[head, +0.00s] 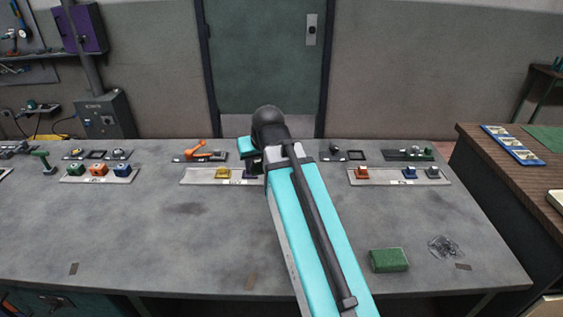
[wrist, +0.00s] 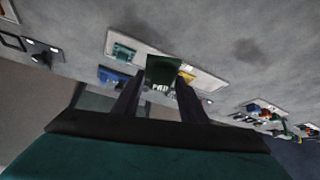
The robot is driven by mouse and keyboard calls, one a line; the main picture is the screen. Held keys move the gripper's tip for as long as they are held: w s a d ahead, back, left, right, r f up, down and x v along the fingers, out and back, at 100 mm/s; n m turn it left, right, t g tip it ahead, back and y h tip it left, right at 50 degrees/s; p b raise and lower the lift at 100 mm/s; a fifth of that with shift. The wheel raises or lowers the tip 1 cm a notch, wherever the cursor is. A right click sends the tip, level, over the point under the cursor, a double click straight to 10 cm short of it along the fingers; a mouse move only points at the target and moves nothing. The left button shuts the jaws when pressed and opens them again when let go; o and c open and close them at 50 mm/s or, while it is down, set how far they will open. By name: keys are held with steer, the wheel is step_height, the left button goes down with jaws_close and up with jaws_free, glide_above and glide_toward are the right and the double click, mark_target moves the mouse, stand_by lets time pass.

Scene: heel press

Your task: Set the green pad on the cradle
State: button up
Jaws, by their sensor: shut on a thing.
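In the wrist view my gripper (wrist: 162,84) is shut on a dark green pad (wrist: 163,69), held between its two dark fingers. The pad is over or near a pale tray (wrist: 208,80); I cannot tell if it touches anything. A yellow block (wrist: 187,76) shows beside the pad, and a teal piece (wrist: 124,51) sits on the tray's other side. In the head view my arm hides the gripper and the pad. The middle tray (head: 200,175) there bears a yellow block (head: 223,173); its right part is hidden. I cannot tell which part is the cradle.
A left tray (head: 70,178) holds green, orange and blue blocks. A right tray (head: 385,182) holds orange, blue and grey ones. An orange-handled fixture (head: 200,153) stands behind the middle tray. A green block (head: 389,260) lies at front right. The front left bench is clear.

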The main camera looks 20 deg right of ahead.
steer(key=a, duration=0.2)
steer(key=a+r, duration=0.1)
steer(key=a, duration=0.2)
steer(key=shift+d, duration=0.1)
stand_by(0.3)
